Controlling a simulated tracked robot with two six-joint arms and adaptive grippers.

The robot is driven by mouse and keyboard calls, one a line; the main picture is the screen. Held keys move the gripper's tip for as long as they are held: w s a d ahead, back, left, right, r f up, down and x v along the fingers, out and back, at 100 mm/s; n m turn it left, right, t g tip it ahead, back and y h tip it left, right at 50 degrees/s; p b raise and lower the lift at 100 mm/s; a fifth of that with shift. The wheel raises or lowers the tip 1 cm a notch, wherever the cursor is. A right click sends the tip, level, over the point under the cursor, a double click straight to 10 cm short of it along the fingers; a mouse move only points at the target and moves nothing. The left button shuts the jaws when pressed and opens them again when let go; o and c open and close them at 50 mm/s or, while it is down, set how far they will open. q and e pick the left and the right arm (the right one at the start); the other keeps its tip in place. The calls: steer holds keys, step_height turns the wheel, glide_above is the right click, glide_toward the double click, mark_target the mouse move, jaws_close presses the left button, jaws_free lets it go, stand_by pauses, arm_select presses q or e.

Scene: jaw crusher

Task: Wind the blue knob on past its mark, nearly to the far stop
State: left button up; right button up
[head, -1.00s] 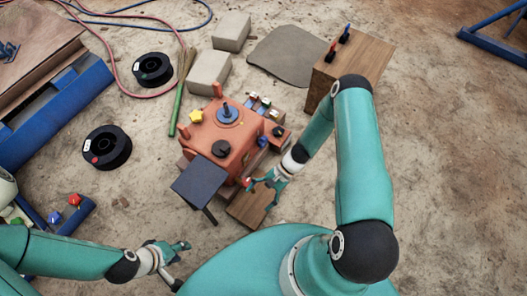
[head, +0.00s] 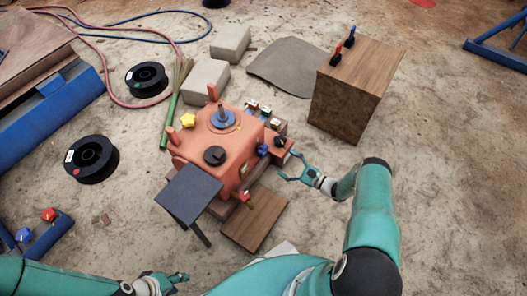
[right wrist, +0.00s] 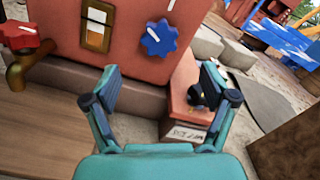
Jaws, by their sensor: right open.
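The blue knob (right wrist: 158,38), star-edged with a white pointer line, sits on the front face of the orange crusher (right wrist: 120,60) in the right wrist view. It is small in the head view (head: 262,150). My right gripper (right wrist: 160,76) is open and empty, its fingers spread below and short of the knob, not touching it. In the head view my right gripper (head: 291,168) is just right of the crusher. The knob's mark and stops cannot be made out. My left gripper (head: 176,281) is low at the bottom left, away from the crusher; its jaws are unclear.
A side box with a black knob (right wrist: 196,97) stands close by my right finger. A red tap handle (right wrist: 25,38) is at the left. A wooden block (head: 345,92) stands behind right; a dark-topped stand (head: 190,195) is left. Bare ground lies right of the crusher.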

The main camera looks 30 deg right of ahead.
mark_target(265, 152)
steer(key=b+x, duration=0.2)
steer(key=x, duration=0.9)
steer(key=shift+w+a, duration=0.15)
steer(key=shift+w, duration=0.05)
steer(key=shift+c, duration=0.3)
steer(key=c, duration=1.1)
